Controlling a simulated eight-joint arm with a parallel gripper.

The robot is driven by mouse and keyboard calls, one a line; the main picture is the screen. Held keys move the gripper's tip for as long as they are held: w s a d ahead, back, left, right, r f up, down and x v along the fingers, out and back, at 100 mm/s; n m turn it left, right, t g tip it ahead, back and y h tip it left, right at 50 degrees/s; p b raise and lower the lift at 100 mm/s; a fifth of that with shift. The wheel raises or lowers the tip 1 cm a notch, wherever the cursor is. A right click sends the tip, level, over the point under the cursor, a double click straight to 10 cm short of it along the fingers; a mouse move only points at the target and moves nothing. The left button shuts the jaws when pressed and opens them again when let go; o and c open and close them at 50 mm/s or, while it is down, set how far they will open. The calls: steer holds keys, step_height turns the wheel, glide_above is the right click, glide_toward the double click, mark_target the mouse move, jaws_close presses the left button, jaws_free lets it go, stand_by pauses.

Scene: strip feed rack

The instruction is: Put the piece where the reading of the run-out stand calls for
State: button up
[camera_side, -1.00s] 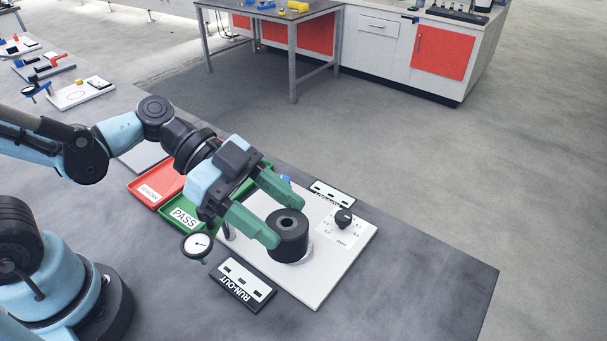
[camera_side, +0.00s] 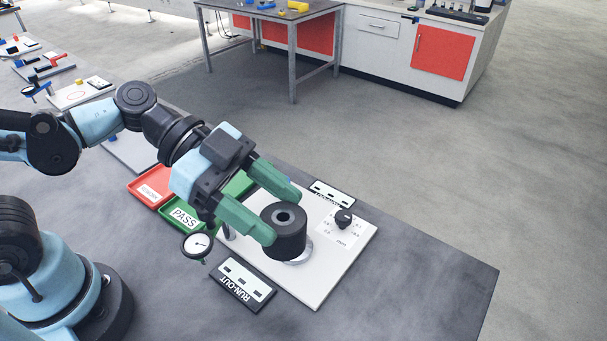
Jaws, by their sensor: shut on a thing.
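My gripper (camera_side: 284,214) has its green fingers shut on a black cylindrical piece (camera_side: 284,238) with a hole in its top. The piece is upright, held just above a silver round seat (camera_side: 302,256) on the white plate of the run-out stand (camera_side: 325,285). The dial gauge (camera_side: 197,245) stands left of the plate; its needle is too small to read. A green tray marked PASS (camera_side: 187,227) is behind the gauge, partly hidden by my gripper. A red tray (camera_side: 150,188) sits left of it, its label hard to read.
A RUN-OUT sign (camera_side: 243,284) lies by the plate's front left. A black knob (camera_side: 343,218) with a printed scale and another sign (camera_side: 331,194) are at the plate's far right. The table's right end is clear.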

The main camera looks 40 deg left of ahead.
steer(key=w+a+f+n+t, duration=0.1)
steer(key=w+a, duration=0.4)
steer(key=a, duration=0.3)
steer(key=w+a+f+n+t, duration=0.1)
steer(key=w+a+f, duration=0.1)
steer(key=w+a, duration=0.5)
steer(key=shift+y, duration=0.3)
steer(key=w+a+f, duration=0.1)
steer(key=a+f, duration=0.1)
steer(key=a, duration=0.2)
steer(key=w+a+f, duration=0.1)
steer(key=a+f, duration=0.2)
steer(key=a, duration=0.1)
steer(key=w+a+f, duration=0.1)
steer(key=a+f, duration=0.1)
steer(key=a, duration=0.2)
steer(key=shift+a+f, duration=0.15)
steer(key=shift+a, duration=0.05)
steer(key=shift+f, duration=1.7)
steer(key=o, duration=1.2)
steer(key=shift+f, duration=0.1)
steer(key=shift+o, duration=0.2)
